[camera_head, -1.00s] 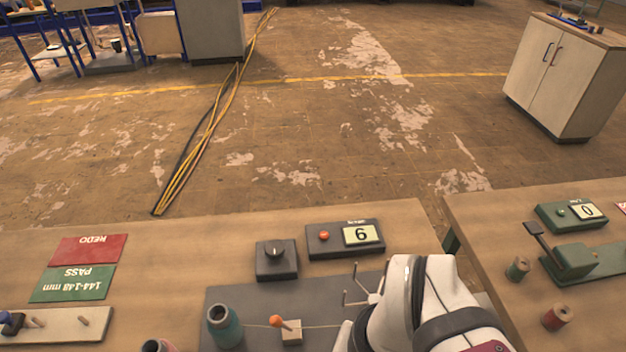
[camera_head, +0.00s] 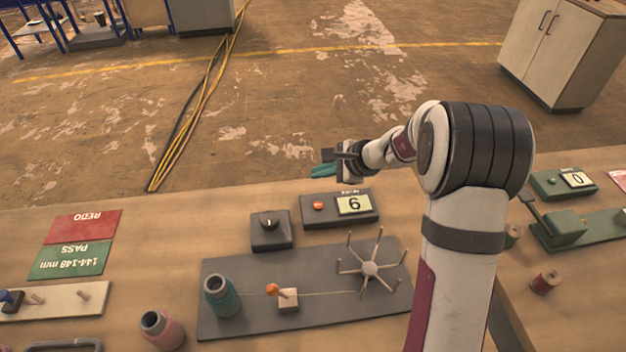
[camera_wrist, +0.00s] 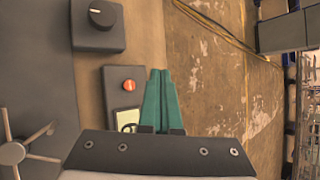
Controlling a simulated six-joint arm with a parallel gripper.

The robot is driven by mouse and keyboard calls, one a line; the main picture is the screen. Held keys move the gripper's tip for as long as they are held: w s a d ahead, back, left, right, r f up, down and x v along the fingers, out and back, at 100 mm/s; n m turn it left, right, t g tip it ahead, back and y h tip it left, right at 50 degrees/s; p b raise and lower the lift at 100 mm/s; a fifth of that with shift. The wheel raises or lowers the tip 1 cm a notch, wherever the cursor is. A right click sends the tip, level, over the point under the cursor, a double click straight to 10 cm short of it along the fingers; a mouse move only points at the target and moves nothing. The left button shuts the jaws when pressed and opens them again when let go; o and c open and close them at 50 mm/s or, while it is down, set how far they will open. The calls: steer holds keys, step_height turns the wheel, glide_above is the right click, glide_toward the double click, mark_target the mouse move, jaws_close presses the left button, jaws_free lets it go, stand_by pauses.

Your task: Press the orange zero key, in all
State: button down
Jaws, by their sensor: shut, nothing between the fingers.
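The orange key (camera_head: 318,206) is a small round button on a dark box (camera_head: 338,221) at the back of the bench, beside a display (camera_head: 354,205) that reads 6, seen upside down or as 9. In the wrist view the orange key (camera_wrist: 129,86) lies just left of the fingertips, with the display partly hidden at the gripper's base. My gripper (camera_head: 322,171) has teal fingers, shut and empty. It is above and behind the box, near the bench's far edge, apart from the key. The fingers also show in the wrist view (camera_wrist: 160,75).
A dark knob box (camera_head: 270,229) stands left of the counter box. In front are a grey board (camera_head: 240,325) with a spoked winder (camera_head: 370,269), a teal spool (camera_head: 221,297) and an orange-tipped lever (camera_head: 273,290). A second bench with green device (camera_head: 560,225) is at right.

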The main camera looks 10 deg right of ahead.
mark_target(322, 206)
steer(key=shift+w+d+f+m+t, duration=0.3)
steer(key=shift+w+d+f+m, duration=0.15)
steer(key=shift+w+f, duration=0.1)
steer(key=shift+f, duration=4.35)
steer(key=shift+f, duration=0.15)
steer(key=shift+f, duration=0.3)
steer(key=shift+f, duration=0.4)
steer(key=shift+r, duration=0.85)
